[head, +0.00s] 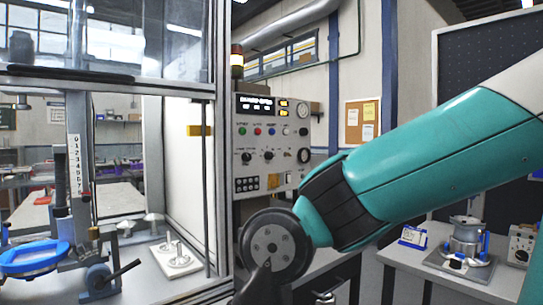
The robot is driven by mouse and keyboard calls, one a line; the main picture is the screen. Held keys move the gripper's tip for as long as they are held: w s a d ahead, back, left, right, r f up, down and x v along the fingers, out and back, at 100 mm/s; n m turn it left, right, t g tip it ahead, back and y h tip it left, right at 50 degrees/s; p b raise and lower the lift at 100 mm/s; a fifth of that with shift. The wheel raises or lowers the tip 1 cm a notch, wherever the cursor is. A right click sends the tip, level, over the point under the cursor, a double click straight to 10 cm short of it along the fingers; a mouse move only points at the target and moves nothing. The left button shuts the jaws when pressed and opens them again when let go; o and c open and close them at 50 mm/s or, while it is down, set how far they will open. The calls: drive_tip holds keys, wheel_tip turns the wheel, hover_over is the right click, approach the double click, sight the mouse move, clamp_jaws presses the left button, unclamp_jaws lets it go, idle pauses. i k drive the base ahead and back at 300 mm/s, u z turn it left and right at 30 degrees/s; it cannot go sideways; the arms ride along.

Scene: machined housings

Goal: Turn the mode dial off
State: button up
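A grey control panel (273,140) stands in the middle of the head view, behind my arm. A small box with a dial (521,256) also stands at the right edge. My teal arm reaches in from the right to a black wrist joint below the panel. My gripper fingers do not show.
A glazed enclosure at left holds a blue dish (33,258) and a post with a number scale (76,175). A grey bench (398,258) at right carries a metal housing (466,240) and a blue-edged sign (413,237). The panel's front face is largely unobstructed.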

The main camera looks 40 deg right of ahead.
sight(247, 157)
drive_tip(key=k, duration=0.6)
drive_tip(key=z, duration=0.75)
drive_tip(key=i, duration=1.5)
drive_tip(key=u, duration=0.7)
